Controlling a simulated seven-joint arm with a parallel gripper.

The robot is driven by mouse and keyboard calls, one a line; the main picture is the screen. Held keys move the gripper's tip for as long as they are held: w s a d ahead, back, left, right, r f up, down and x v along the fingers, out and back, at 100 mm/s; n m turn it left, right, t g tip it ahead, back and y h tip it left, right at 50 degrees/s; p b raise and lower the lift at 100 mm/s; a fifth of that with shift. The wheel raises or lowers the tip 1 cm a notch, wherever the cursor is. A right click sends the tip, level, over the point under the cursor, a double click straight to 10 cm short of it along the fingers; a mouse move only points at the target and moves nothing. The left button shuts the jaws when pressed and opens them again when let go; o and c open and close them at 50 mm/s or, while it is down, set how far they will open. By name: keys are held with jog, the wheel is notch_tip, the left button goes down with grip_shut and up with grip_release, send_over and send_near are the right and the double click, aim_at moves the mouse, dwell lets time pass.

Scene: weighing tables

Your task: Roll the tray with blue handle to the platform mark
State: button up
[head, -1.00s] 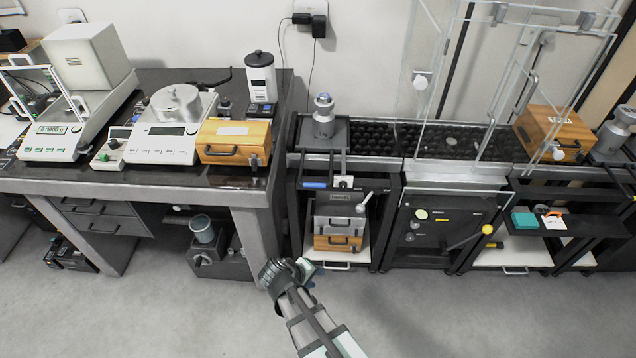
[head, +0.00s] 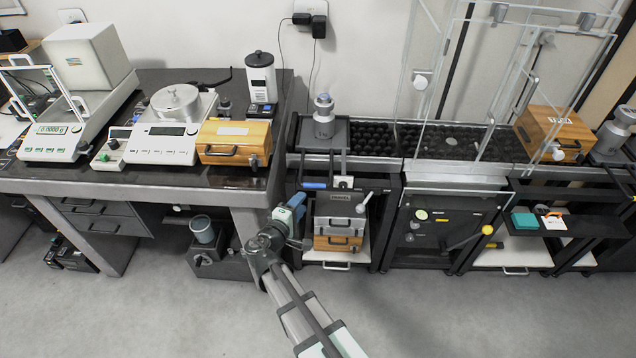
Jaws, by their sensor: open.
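The tray (head: 340,131) is a dark grey plate at the left end of the ball-top table, with a silver metal weight (head: 324,118) standing on it. Dark bars run from its front edge down toward a blue handle (head: 314,185). A pale round mark (head: 451,142) shows among the black balls, inside the clear enclosure to the right of the tray. My gripper (head: 297,203), with a blue part, is just below and left of the blue handle, apparently apart from it. It is empty; its fingertips are small and hard to make out.
Clear panels (head: 440,90) enclose the middle of the ball-top table (head: 395,140). A wooden box (head: 553,135) and another weight stand at its right. A dark desk (head: 140,182) with balances is at the left. The floor in front is clear.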

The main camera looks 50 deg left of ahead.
jog(key=x, duration=1.3)
grip_shut()
dwell(0.4)
